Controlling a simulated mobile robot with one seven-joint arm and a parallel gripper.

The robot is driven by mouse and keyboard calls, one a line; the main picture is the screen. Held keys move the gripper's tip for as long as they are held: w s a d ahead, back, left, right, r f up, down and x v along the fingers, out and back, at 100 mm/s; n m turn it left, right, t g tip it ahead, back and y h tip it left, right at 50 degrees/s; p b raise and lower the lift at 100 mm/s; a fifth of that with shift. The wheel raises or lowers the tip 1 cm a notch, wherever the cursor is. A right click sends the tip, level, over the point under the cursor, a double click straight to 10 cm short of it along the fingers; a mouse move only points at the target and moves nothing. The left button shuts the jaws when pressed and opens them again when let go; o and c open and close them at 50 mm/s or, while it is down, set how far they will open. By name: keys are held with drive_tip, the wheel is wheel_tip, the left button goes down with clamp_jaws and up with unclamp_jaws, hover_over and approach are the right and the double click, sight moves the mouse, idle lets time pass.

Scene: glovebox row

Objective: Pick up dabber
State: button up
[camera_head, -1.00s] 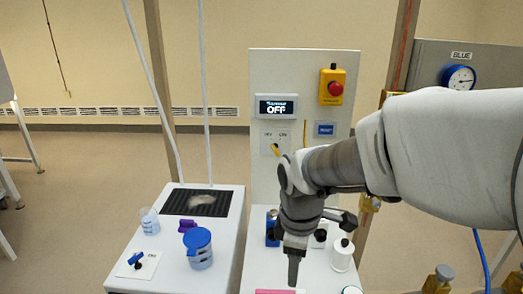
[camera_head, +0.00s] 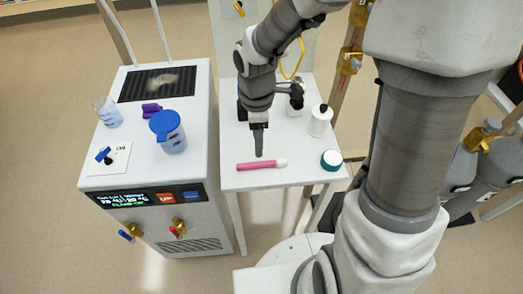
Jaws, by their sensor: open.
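The dabber, seemingly the pink stick with a pale rounded end (camera_head: 262,164), lies flat near the front edge of the small white table (camera_head: 245,183). It points left to right. My gripper (camera_head: 259,153) points down just above or behind the middle of the stick. I see its fingers nearly edge-on, so the gap between them is hidden. It is open, with nothing visible in it. The stick is in full view, and I cannot tell the exact height of the fingertips over it.
On the white cabinet (camera_head: 92,178) at left stand a blue-lidded jug (camera_head: 168,132), a beaker (camera_head: 107,112) and a purple item (camera_head: 151,110).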

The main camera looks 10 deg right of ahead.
hover_over(256, 164)
drive_tip(key=f, duration=0.4)
drive_tip(key=shift+d+f+b, duration=0.15)
drive_tip(key=shift+d+b, duration=0.1)
drive_tip(key=shift+b, duration=0.1)
drive_tip(key=f, duration=0.1)
drive_tip(key=f+b, duration=0.1)
drive_tip(key=f, duration=0.3)
drive_tip(key=shift+a, duration=0.3)
clamp_jaws()
